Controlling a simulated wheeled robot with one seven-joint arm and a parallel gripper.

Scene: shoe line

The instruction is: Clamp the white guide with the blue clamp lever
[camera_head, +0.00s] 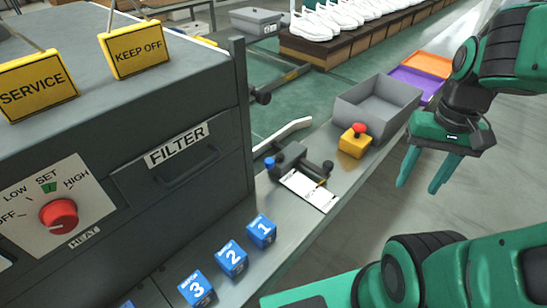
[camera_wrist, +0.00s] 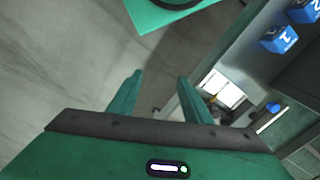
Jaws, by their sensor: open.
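The white guide (camera_head: 290,132) is a bent white bar beside the conveyor, its near end close to a dark bracket. The blue clamp lever (camera_head: 270,163) shows as a small blue knob at the left of that bracket; I cannot tell its turn position. In the wrist view the blue knob (camera_wrist: 273,107) and part of the white guide (camera_wrist: 268,121) lie at the right. My gripper (camera_head: 418,187) is open and empty, fingers pointing down, well to the right of the lever, over the floor beyond the ledge. Its fingers also show in the wrist view (camera_wrist: 160,76).
A dark bracket (camera_head: 300,158) with a white card (camera_head: 308,188) sits on the ledge. A yellow box with a red button (camera_head: 355,140) and a grey bin (camera_head: 380,104) stand behind. Numbered blue blocks (camera_head: 231,257) sit in front. The dark filter cabinet (camera_head: 180,165) rises left.

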